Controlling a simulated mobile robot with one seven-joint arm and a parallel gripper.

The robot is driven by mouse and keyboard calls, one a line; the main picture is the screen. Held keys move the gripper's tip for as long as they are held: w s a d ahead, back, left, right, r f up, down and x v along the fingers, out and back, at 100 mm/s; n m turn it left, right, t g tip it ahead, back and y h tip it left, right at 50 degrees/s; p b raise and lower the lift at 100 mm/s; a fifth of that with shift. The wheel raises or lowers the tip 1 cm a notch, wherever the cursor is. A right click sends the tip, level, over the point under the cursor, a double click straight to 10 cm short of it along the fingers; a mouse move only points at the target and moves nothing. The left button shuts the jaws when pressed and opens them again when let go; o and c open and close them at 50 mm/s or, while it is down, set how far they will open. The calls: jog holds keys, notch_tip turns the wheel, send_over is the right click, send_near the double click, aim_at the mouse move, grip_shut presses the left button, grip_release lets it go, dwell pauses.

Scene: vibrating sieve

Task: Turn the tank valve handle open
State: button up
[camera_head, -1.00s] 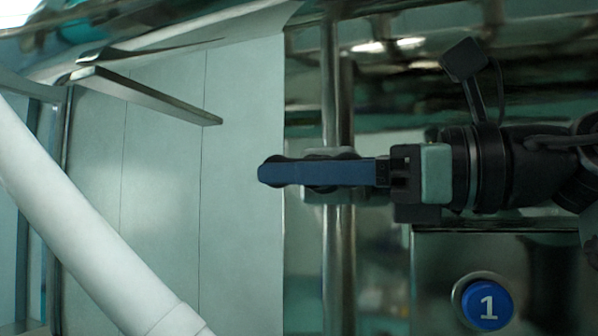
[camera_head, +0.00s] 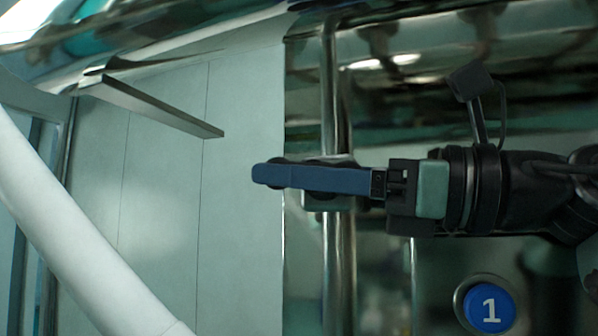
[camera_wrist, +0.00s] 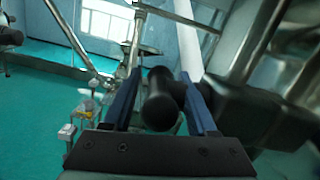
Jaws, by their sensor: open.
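A black, rounded handle (camera_wrist: 159,105) shows in the wrist view between the two blue fingers of my gripper (camera_wrist: 159,76), with a dark stem running off to the right. I take it for the valve handle. The fingers are apart on either side of it; whether either touches it is unclear. In the head view my gripper (camera_head: 268,174) points left in front of a vertical steel pipe (camera_head: 338,270). Dark rounded parts (camera_head: 345,159) show around the near blue finger, which hides most of the handle there.
A round blue button marked 1 (camera_head: 489,306) sits on a shiny panel at the lower right. A flat metal bar (camera_head: 160,108) juts out at the upper left near pale wall panels (camera_head: 160,190). Polished metal surfaces fill the top and right.

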jog(key=b+v, duration=0.5)
jog(key=v, duration=0.8)
jog(key=shift+a, duration=0.1)
